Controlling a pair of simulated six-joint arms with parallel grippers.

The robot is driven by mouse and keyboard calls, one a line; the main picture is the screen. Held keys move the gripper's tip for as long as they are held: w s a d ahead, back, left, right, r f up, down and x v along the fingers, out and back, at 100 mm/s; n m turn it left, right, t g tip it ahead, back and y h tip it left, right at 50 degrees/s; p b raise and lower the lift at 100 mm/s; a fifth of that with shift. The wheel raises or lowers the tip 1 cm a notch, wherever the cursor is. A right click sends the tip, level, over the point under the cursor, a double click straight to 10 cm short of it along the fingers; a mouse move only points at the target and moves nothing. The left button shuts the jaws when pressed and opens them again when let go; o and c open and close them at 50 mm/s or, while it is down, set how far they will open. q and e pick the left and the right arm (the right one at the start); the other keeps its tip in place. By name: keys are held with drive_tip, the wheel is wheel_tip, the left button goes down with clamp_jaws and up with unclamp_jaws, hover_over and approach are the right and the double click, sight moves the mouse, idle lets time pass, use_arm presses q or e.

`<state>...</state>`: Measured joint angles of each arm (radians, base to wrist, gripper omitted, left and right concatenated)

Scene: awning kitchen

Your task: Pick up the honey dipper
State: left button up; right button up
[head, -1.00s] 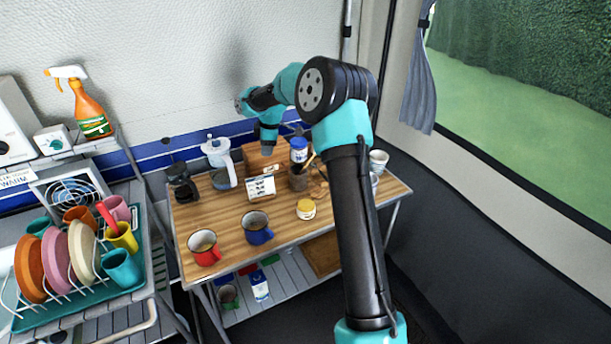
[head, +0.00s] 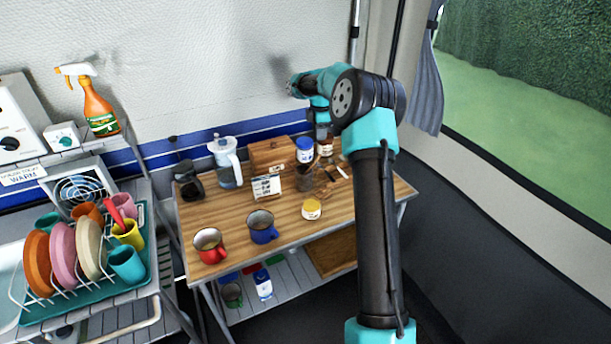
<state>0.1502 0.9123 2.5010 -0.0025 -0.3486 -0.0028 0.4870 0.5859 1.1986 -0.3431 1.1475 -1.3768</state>
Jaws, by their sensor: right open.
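I cannot make out the honey dipper for certain. A dark brown pot (head: 305,183) stands toward the back right of the wooden table, with thin wooden handles (head: 320,168) at its right; the dipper may be among them. My right gripper (head: 323,131) points down over the back right of the table, behind and above the pot. It is open and small in view; its fingertips are hard to see. My left gripper is not in view.
A blue-lidded jar (head: 304,150) stands just left of my right gripper. A wooden box (head: 270,153), a label card (head: 266,188) and a yellow-lidded jar (head: 311,209) are near. Red (head: 209,245) and blue (head: 262,227) mugs stand in front.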

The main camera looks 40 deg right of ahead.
hover_over(309, 170)
drive_tip(key=s+d, duration=0.2)
drive_tip(key=d, duration=0.1)
wheel_tip(309, 170, down, 9)
drive_tip(key=shift+f, duration=0.1)
drive_tip(key=shift+w+f, duration=0.15)
drive_tip(key=shift+f, duration=2.4)
clamp_jaws()
